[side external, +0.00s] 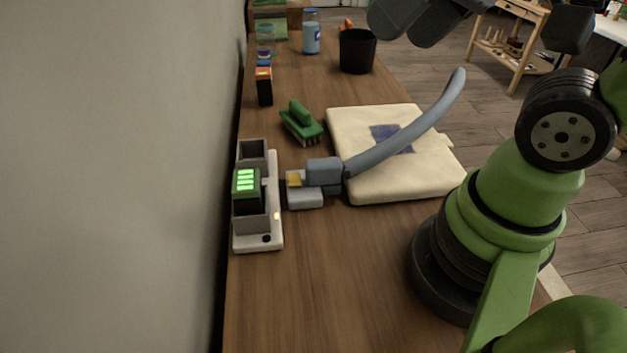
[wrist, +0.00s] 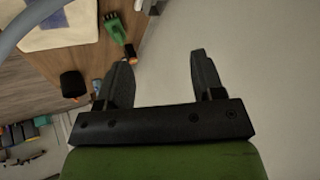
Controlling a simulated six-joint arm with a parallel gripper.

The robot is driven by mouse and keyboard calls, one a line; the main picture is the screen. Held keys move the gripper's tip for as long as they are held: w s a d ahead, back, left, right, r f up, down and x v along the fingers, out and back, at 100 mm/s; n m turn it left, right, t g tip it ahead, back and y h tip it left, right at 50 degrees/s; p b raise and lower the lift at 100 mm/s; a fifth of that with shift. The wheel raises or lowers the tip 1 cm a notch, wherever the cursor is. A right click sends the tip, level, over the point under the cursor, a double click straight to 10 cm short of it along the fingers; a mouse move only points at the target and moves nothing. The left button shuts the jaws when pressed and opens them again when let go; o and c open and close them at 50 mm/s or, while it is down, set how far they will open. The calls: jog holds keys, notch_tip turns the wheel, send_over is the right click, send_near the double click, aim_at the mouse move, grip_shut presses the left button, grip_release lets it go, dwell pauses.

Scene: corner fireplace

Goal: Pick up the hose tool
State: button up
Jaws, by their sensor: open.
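The hose tool (side external: 405,140) is grey-blue, with a long curved hose and a blocky head bearing a yellow patch. Its head rests on the wooden table, and its hose reaches over the cream folded cloth (side external: 358,184), with the free end raised. In the wrist view a bit of the grey hose (wrist: 28,22) shows at the upper left. My gripper (wrist: 163,72) is open and empty, its two dark fingers apart over the pale wall side. In the side view, dark parts of my gripper (side external: 424,18) show at the top edge, well above and beyond the tool.
A white charger with a green-lit battery (side external: 246,182) stands left of the tool's head. A green brush (side external: 301,122), a black cup (side external: 357,52), a blue-labelled bottle (side external: 311,34) and a small black-and-orange object (side external: 264,86) stand farther back. A wall runs along the left. The near table is clear.

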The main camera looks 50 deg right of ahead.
jog(key=w+f+n+g, duration=0.2)
jog(key=w+f+n, duration=0.2)
jog(key=f, duration=0.1)
jog(key=w+d+f+n+g+h, duration=0.1)
jog(key=w+f+n+g, duration=0.1)
jog(key=w+f+n, duration=0.2)
jog(key=w+f+n+g+h, duration=0.1)
jog(key=w+f+n+g, duration=0.1)
jog(key=w+f, duration=0.3)
jog(key=shift+d+f+n+g, duration=0.15)
jog(key=shift+d+f+n, duration=0.05)
jog(key=shift+f+n, duration=0.3)
jog(key=shift+d+f+n+g, duration=0.15)
jog(key=shift+f+n, duration=0.25)
jog(key=shift+f, duration=0.2)
send_over(314, 162)
jog(key=f, duration=0.4)
jog(key=shift+a+f, duration=0.2)
jog(key=shift+d+f, duration=0.15)
jog(key=shift+f, duration=3.05)
jog(key=shift+c, duration=0.4)
jog(key=c, duration=1)
